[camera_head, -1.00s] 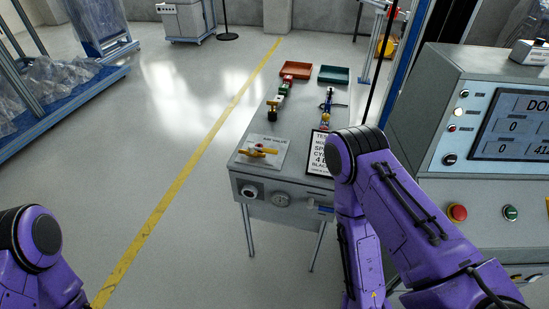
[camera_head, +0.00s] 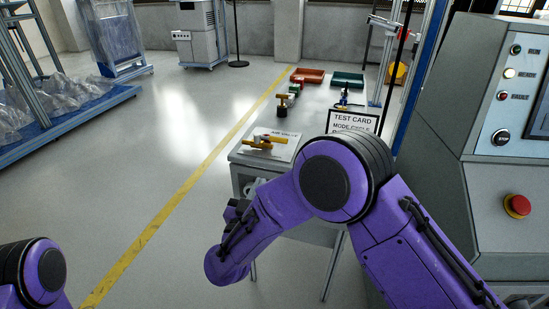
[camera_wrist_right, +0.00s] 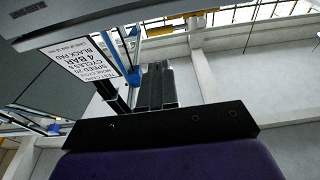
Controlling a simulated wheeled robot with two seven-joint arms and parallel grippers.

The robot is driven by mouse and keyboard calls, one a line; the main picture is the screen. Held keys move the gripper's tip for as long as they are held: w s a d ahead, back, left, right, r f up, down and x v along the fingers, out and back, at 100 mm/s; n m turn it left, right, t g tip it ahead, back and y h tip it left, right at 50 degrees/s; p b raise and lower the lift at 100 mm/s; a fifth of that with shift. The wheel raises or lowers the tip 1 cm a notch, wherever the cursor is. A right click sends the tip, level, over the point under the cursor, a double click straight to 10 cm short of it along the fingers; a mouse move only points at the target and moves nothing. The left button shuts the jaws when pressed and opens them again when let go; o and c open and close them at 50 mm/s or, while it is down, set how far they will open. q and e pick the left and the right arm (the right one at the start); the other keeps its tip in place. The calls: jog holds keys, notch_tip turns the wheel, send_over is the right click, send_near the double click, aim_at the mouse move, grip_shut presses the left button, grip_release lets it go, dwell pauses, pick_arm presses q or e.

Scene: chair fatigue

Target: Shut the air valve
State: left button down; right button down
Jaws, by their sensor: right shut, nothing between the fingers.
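The air valve (camera_head: 265,144) has a yellow handle and sits on a pale plate (camera_head: 284,155) at the near left of the grey bench. The handle lies roughly left to right in the head view. My right gripper (camera_head: 235,211) is below and to the left of the valve, apart from it, partly hidden by my own arm. In the right wrist view my right gripper (camera_wrist_right: 155,85) is shut and empty. The valve cannot be made out there. Only part of my left arm shows at lower left; its gripper is out of the picture.
A test card (camera_head: 353,122) stands on the bench right of the valve; it also shows in the right wrist view (camera_wrist_right: 82,52). A red tray (camera_head: 307,76) and a green tray (camera_head: 348,80) are at the back. A control cabinet with a red button (camera_head: 517,206) stands right.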

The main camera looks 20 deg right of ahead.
aim_at(279, 142)
jog(key=x, duration=1.4)
jog(key=shift+p, duration=0.4)
jog(key=shift+w+d+r+n+t+y+p, duration=0.15)
jog(key=shift+d+r+n+t+y+p, duration=0.1)
jog(key=shift+n+t+y+p, duration=0.1)
jog(key=shift+w+d+n+t+y+p, duration=0.25)
jog(key=shift+d+n+y+p, duration=0.15)
jog(key=shift+y, duration=0.25)
jog(key=shift+w+d+f, duration=0.2)
jog(key=shift+w+d, duration=0.25)
jog(key=shift+d, duration=0.2)
jog(key=shift+w+f, duration=0.1)
jog(key=shift+w, duration=0.05)
